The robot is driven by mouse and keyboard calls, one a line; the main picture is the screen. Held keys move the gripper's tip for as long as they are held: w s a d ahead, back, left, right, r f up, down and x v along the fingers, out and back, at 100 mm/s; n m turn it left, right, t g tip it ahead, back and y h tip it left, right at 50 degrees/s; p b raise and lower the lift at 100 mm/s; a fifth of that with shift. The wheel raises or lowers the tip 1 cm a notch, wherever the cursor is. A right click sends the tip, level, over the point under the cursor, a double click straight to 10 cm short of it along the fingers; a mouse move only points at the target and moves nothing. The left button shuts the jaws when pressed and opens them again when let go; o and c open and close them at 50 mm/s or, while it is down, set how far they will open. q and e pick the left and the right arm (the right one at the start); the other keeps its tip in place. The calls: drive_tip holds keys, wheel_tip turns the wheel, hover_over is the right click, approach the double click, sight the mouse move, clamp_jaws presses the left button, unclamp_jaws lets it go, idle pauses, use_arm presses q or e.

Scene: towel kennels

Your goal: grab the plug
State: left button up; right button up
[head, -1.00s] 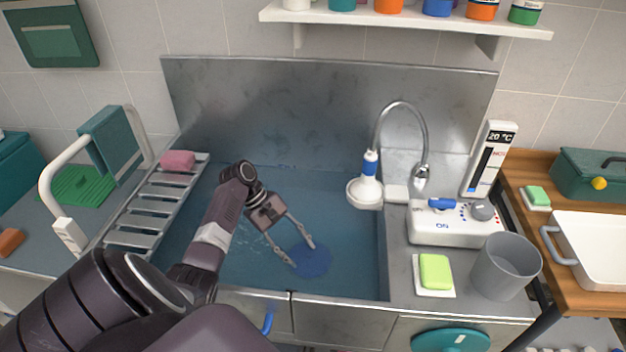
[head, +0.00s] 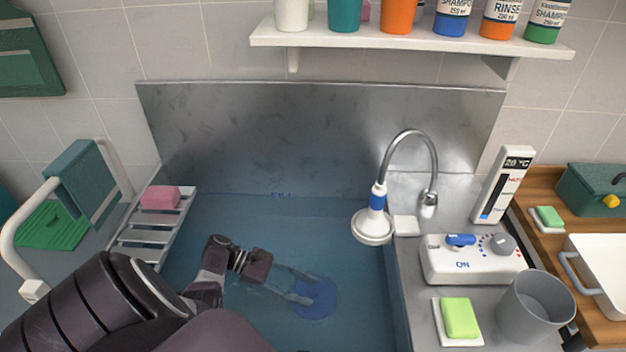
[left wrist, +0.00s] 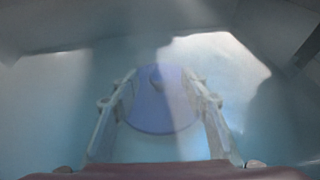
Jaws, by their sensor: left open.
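The plug (head: 318,300) is a round blue disc on the floor of the water-filled metal basin (head: 330,88) in the head view. In the left wrist view the plug (left wrist: 160,118) looks bluish-violet, with a small knob at its upper middle. My left gripper (head: 300,290) reaches down into the water, its fingers blurred by the surface and overlapping the plug's left part. In the left wrist view the open fingers (left wrist: 162,88) lie on either side of the plug, with the knob between them. Whether they touch it cannot be told. My right gripper is not in view.
A shower head (head: 372,226) on a curved hose hangs over the basin's right side. A control box (head: 470,262), green soap (head: 460,318) and grey cup (head: 535,308) stand right of it. A slatted rack (head: 148,236) with pink soap (head: 161,197) spans the left side.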

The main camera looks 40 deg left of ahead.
use_arm(q)
drive_tip(key=shift+x, duration=1.2)
drive_tip(key=shift+w+d, duration=0.1)
drive_tip(key=shift+c, duration=0.5)
drive_tip(key=c, duration=1)
clamp_jaws()
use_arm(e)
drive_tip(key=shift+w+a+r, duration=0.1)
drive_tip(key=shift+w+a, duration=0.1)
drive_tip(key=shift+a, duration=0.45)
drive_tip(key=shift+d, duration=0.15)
